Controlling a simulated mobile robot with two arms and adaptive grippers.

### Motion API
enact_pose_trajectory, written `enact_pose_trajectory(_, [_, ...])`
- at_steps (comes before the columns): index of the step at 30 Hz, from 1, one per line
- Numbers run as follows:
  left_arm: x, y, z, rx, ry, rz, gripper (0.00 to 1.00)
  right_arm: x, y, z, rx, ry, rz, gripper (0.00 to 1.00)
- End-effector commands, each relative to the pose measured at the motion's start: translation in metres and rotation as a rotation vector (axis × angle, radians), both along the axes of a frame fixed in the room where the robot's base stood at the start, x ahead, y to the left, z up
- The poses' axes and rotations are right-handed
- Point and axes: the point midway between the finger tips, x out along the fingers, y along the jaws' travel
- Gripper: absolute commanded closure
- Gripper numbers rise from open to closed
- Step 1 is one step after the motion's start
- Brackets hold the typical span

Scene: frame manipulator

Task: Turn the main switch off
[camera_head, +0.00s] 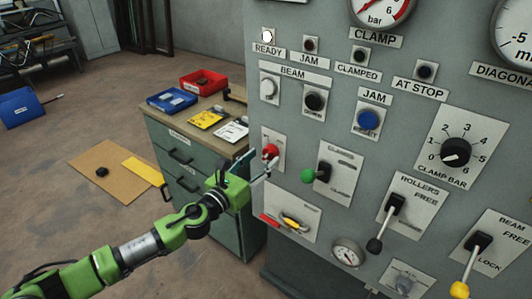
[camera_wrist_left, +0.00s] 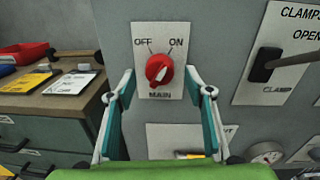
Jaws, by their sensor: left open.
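The main switch is a red rotary knob (camera_wrist_left: 159,69) on a white plate marked OFF, ON and MAIN. Its white mark appears to slant to the upper right, toward ON. The knob also shows in the head view (camera_head: 270,151), on the left part of the grey panel. My left gripper (camera_wrist_left: 159,82) is open, with one finger on each side of the knob. The fingers look apart from it, and nothing is between them but the view of the knob. In the head view, the left gripper (camera_head: 262,164) is just in front of the switch plate. My right gripper is not in view.
A green-ball lever (camera_head: 308,176) stands out to the right of the switch. A plate with a yellow and red handle (camera_head: 292,222) is below it. A green drawer cabinet (camera_head: 190,165) with trays and cards stands to the left. More knobs and levers cover the panel.

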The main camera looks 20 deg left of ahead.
Motion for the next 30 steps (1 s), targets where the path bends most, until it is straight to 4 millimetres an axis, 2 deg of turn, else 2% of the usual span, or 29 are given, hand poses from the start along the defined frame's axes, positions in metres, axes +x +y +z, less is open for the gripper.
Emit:
enact_pose_trajectory(3, [0.015, -0.004, 0.001, -0.001, -0.001, 0.001, 0.53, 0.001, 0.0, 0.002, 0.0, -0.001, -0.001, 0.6])
enact_pose_trajectory(6, [0.023, -0.007, 0.0, -0.001, -0.001, 0.0, 0.53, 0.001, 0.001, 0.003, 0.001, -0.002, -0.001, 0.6])
enact_pose_trajectory(17, [0.027, -0.008, -0.001, 0.0, 0.001, 0.0, 0.53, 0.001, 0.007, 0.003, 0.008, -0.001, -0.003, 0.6])
enact_pose_trajectory(18, [0.027, -0.008, -0.001, 0.0, 0.001, 0.0, 0.58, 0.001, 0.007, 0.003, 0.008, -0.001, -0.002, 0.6])
enact_pose_trajectory(22, [0.027, -0.008, -0.001, -0.001, 0.001, 0.0, 0.91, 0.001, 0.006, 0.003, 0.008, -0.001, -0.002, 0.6])
enact_pose_trajectory(30, [0.027, -0.008, 0.0, -0.01, 0.004, 0.001, 0.91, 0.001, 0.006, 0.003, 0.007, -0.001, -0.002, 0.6])
